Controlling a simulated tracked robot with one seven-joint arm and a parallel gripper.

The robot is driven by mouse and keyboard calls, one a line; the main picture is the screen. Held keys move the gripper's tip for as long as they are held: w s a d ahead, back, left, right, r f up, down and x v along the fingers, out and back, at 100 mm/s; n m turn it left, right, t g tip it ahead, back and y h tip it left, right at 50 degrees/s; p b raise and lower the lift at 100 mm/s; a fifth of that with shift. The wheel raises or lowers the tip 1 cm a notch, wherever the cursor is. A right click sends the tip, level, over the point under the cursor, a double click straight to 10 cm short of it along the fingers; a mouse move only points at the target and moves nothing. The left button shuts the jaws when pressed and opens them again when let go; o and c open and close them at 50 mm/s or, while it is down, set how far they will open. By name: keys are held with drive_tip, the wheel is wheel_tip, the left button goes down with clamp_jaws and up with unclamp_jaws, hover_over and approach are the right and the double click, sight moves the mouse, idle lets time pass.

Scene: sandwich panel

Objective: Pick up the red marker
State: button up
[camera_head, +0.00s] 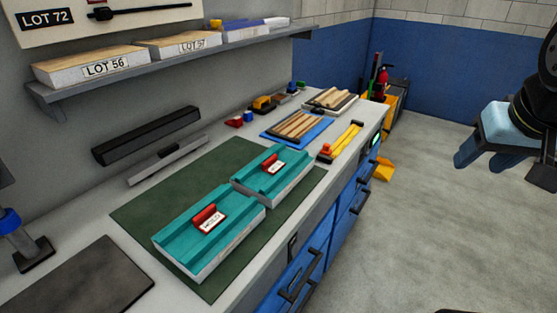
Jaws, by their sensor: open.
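Two teal-topped panels lie on a dark green mat (150,215) on the workbench. The nearer panel (180,237) carries a small red piece (205,213) with a white label in a red frame. The farther panel (262,184) carries a similar red piece (271,158) with a label. A small red object (234,121) also sits on the bench near the wall. I cannot tell which of these is the red marker. My gripper (485,165) is at the right edge, open and empty, over the floor and well apart from the bench.
A blue tray (279,138) with wooden strips lies farther along the bench, beside a yellow-handled tool (345,140). A shelf (75,86) with labelled slabs overhangs the back. Blue drawers with handles face open floor (430,230).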

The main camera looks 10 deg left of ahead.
drive_tip(key=o, duration=0.7)
drive_tip(key=w, duration=0.3)
drive_tip(key=w+f+n+t+h, duration=0.1)
drive_tip(key=w, duration=0.3)
drive_tip(key=w+f+n, duration=0.1)
drive_tip(key=w, duration=0.3)
drive_tip(key=shift+w+a+f+t, duration=0.1)
drive_tip(key=shift+a+f+t, duration=0.1)
drive_tip(key=shift+a+t, duration=0.2)
drive_tip(key=shift+o, duration=0.8)
drive_tip(key=w+a+f+n+t+y, duration=0.1)
drive_tip(key=w+a+f+n+t, duration=0.1)
drive_tip(key=w, duration=0.7)
drive_tip(key=a+f+n, duration=0.1)
drive_tip(key=a+f, duration=0.1)
drive_tip(key=a, duration=0.1)
drive_tip(key=shift+w+a+f+n+y, duration=0.25)
drive_tip(key=shift+w+a+n+y, duration=0.05)
drive_tip(key=shift+a+n, duration=0.1)
drive_tip(key=n+g+y, duration=0.4)
drive_tip(key=n+y, duration=0.4)
drive_tip(key=y, duration=0.4)
approach(271, 161)
drive_tip(key=x, duration=0.3)
drive_tip(key=shift+a, duration=0.45)
drive_tip(key=shift+x, duration=2.55)
